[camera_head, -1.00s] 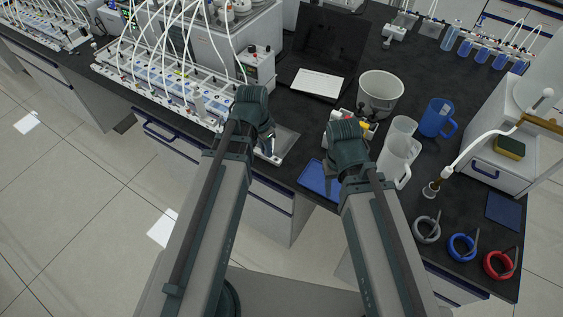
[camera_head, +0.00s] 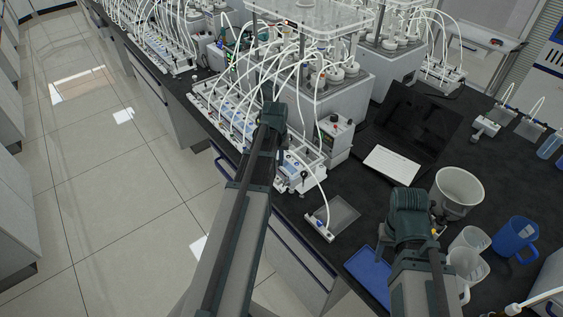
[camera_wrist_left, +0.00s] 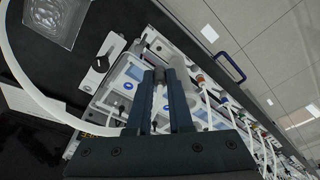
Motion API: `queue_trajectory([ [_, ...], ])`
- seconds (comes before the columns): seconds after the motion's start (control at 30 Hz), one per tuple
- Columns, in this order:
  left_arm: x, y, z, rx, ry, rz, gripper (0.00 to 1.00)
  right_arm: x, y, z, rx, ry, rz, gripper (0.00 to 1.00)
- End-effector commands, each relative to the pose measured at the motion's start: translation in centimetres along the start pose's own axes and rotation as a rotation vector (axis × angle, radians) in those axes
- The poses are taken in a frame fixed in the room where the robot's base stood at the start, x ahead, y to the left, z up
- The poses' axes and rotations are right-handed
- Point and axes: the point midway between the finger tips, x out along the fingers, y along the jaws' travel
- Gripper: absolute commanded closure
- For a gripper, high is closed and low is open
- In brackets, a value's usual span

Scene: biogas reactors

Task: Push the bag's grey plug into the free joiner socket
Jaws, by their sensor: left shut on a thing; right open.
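My left gripper (camera_head: 268,92) is over the row of white and blue units on the left bench. In the left wrist view its fingers (camera_wrist_left: 162,80) are closed on a small grey piece (camera_wrist_left: 160,92); whether this is the plug cannot be told. A flat clear bag (camera_head: 340,212) lies on the black bench and also shows in the left wrist view (camera_wrist_left: 62,18). A white joiner block (camera_head: 319,229) lies beside it; it also shows in the left wrist view (camera_wrist_left: 101,62), apart from the fingers.
A white tube (camera_head: 320,140) arches over the units (camera_head: 290,172), close to my left gripper. A control box (camera_head: 337,138), laptop (camera_head: 410,115), grey pot (camera_head: 458,190), blue mug (camera_head: 514,236), clear jugs (camera_head: 466,262) and blue tray (camera_head: 370,272) stand to the right.

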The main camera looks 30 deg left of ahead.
Motion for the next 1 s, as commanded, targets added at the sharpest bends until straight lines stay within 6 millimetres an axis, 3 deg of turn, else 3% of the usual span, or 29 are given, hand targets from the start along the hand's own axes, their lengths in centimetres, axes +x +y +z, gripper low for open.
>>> queue_trajectory([
  [0.63,4.6,0.1,0.7,0.003,0.0,0.0,1.0,4.7,-0.4,-0.3,-0.001,0.0,0.0,0.5],
  [1.0,4.9,0.1,0.8,0.003,0.0,0.0,1.0,5.0,-0.5,-0.3,0.0,0.0,0.0,0.5],
])
